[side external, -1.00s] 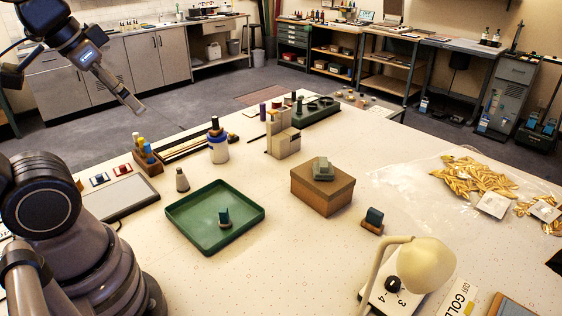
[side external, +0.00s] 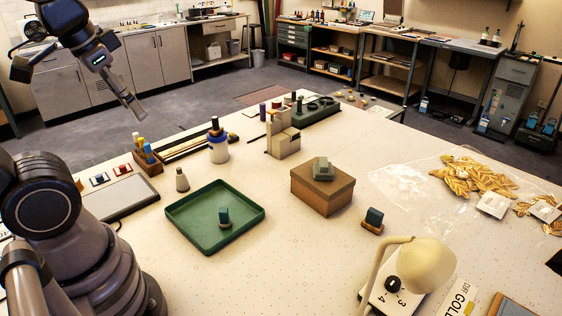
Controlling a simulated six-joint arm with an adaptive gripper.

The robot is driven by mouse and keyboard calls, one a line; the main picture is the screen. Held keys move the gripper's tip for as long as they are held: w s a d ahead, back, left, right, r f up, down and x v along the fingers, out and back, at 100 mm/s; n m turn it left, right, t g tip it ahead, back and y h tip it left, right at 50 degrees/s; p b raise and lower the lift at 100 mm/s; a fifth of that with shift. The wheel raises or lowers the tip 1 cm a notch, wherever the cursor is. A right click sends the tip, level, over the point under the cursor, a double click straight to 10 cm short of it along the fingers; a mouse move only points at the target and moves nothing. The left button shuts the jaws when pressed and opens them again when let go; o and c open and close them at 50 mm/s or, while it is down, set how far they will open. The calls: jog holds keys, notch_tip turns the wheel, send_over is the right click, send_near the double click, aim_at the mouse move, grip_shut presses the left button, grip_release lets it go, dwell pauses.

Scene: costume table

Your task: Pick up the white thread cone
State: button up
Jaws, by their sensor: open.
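A small pale cone with a dark tip (side external: 182,180), which looks like the white thread cone, stands upright on the table near the left corner of the green tray (side external: 182,238). My gripper (side external: 139,113) is up and to the left of the cone in the picture, well above the table and apart from it. It is open and points down and to the right. It is seen nearly edge-on, so the gap between its fingers is hard to make out. Nothing shows between the fingers.
A white jar with a blue band (side external: 218,150) stands behind the cone. A wooden block with bottles (side external: 148,162) and a grey flat panel (side external: 118,197) lie to its left. A brown box (side external: 322,190) and a lamp (side external: 425,265) stand farther right.

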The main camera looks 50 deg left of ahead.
jog(key=w+a+f+m+g+y, duration=0.4)
jog(key=w+a+f+g+y, duration=0.1)
jog(key=a+f+y, duration=0.25)
jog(key=w+a+f+m+g+y, duration=0.3)
jog(key=w+a+f+g+y, duration=0.25)
jog(key=f, duration=0.25)
notch_tip(320, 180, down, 9)
jog(key=w+a+m+t+y, duration=0.3)
jog(key=m+t+y, duration=0.1)
jog(key=m, duration=0.3)
jog(key=m+t, duration=0.7)
send_near(180, 173)
jog(key=v, duration=0.2)
jog(key=shift+w+d+r, duration=0.1)
jog(key=shift+d+r, duration=0.05)
jog(key=shift+d, duration=0.3)
jog(key=shift+a, duration=0.3)
jog(key=x, duration=0.7)
jog(key=shift+w+a, duration=0.1)
jog(key=shift+a, duration=0.25)
jog(key=shift+x, duration=2.75)
grip_shut()
